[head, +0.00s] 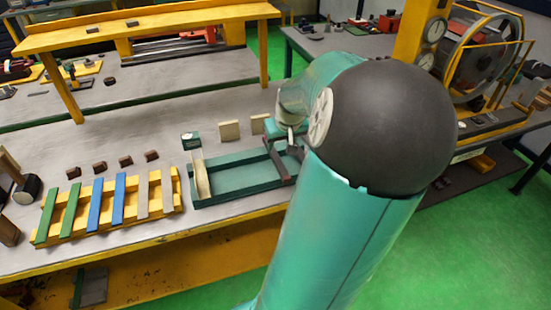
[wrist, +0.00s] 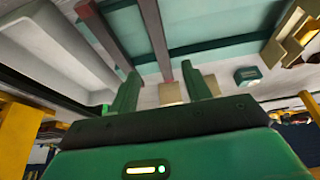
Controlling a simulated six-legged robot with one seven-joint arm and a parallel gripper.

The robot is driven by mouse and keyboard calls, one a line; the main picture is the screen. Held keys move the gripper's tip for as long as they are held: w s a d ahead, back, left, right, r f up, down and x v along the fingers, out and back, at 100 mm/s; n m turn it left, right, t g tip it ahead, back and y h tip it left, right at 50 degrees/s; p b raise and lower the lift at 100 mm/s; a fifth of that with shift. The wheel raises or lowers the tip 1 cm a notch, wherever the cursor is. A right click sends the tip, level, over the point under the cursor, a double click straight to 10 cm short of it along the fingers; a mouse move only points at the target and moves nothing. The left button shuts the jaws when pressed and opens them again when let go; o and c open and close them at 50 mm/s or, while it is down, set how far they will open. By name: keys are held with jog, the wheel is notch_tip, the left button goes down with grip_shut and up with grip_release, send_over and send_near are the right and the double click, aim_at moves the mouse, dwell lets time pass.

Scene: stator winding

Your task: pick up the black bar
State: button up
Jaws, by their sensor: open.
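A dark, brownish-black bar (head: 277,163) lies across the right part of a shallow green tray (head: 235,178) in the head view. In the wrist view, two dark bars show, one at the left (wrist: 101,36) and one nearer the middle (wrist: 155,34). I cannot tell for certain which is the black bar. My gripper (wrist: 161,88) is open, with its two green fingers apart and nothing held between them. In the head view, it is over the tray's right end, partly hidden by my arm.
A pale bar (head: 201,180) lies at the tray's left end. A yellow rack (head: 177,187) holds green, blue and grey bars to the left. A small green box (head: 190,141) and two beige blocks (head: 229,130) stand behind the tray. A yellow gantry (head: 150,25) spans the back.

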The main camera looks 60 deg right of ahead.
aim_at(276, 156)
jog(key=shift+x, duration=4.5)
jog(key=shift+w+d+r, duration=0.1)
jog(key=shift+w, duration=0.1)
grip_shut()
